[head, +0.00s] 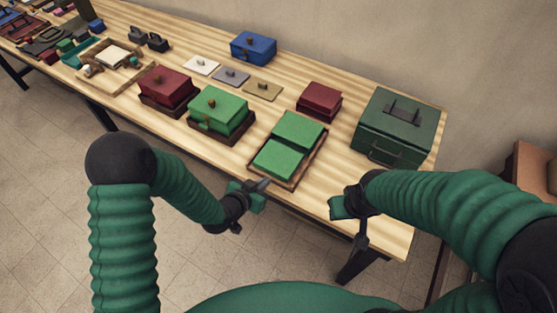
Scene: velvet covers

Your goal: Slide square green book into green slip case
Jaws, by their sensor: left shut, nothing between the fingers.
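Two square green pieces lie in a shallow brown wooden tray (268,181) near the table's front edge. The rear green piece (299,129) and the front green piece (279,160) sit close together. I cannot tell for sure which is the book and which is the slip case. My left gripper (262,187) is shut and empty, just in front of the tray's front edge and apart from both pieces. My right gripper (343,208) is at the table's front edge, to the right of the tray. Its fingers are partly hidden, so its opening is unclear.
A green lidded box (218,108) and a dark red box (168,86) stand left of the tray. A red block (320,99) and a large dark green case (394,125) stand to the right. A blue box (254,46) is behind. Bare table lies right of the tray.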

